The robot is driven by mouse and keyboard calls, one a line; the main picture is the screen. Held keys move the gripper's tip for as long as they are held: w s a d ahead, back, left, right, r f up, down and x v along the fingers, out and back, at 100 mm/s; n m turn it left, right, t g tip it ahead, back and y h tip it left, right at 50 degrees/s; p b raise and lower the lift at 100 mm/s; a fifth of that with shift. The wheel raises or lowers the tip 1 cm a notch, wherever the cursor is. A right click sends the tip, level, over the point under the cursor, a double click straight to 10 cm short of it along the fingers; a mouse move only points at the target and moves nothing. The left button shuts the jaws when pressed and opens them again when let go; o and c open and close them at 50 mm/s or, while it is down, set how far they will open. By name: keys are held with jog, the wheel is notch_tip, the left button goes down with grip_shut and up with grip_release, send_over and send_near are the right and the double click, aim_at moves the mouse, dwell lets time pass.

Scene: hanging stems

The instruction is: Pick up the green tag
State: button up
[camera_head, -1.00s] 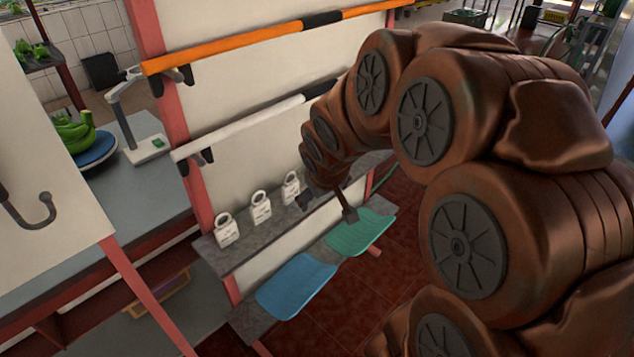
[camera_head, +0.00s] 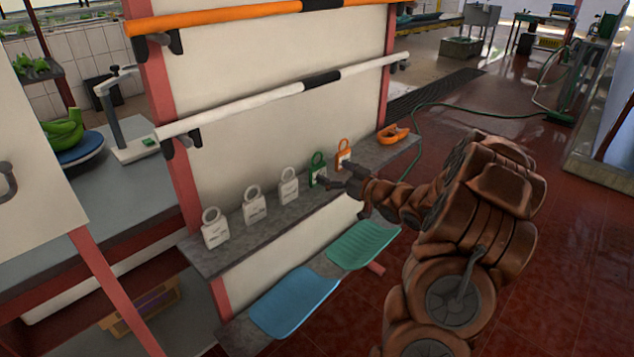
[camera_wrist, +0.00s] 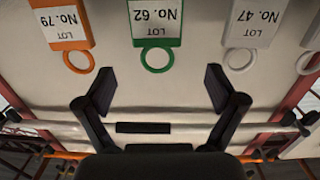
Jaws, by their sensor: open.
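The green tag (camera_head: 317,173), a white-faced label with a green border and ring, stands upright on the grey shelf against the white panel. It also shows in the wrist view (camera_wrist: 155,22), upside down, reading LOT No. 62. My gripper (camera_head: 338,177) is just in front of the tag, and its fingers partly cover the tag's lower right in the head view. In the wrist view my gripper (camera_wrist: 159,72) is open and empty, with the green ring between the directions of its two fingertips. I see no contact with the tag.
An orange tag (camera_head: 344,152) stands close on the right, and white tags (camera_head: 289,187) stand in a row on the left. The grey shelf (camera_head: 230,246) holds them. A white rail (camera_head: 250,107) runs above. Blue (camera_head: 293,301) and green (camera_head: 362,245) trays lie below.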

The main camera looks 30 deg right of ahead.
aim_at(318, 165)
jog(key=shift+w+f+t, duration=0.2)
jog(key=shift+w+t, duration=0.1)
jog(key=shift+w, duration=0.25)
jog(key=shift+f+p+x, duration=0.15)
jog(key=shift+p+x, duration=0.1)
jog(key=shift+x, duration=1.2)
jog(key=shift+f+p+x, duration=0.15)
jog(key=shift+p+x, duration=0.05)
jog(key=shift+x, duration=1.3)
jog(key=shift+d, duration=0.1)
jog(key=c, duration=1)
jog(key=shift+r, duration=0.1)
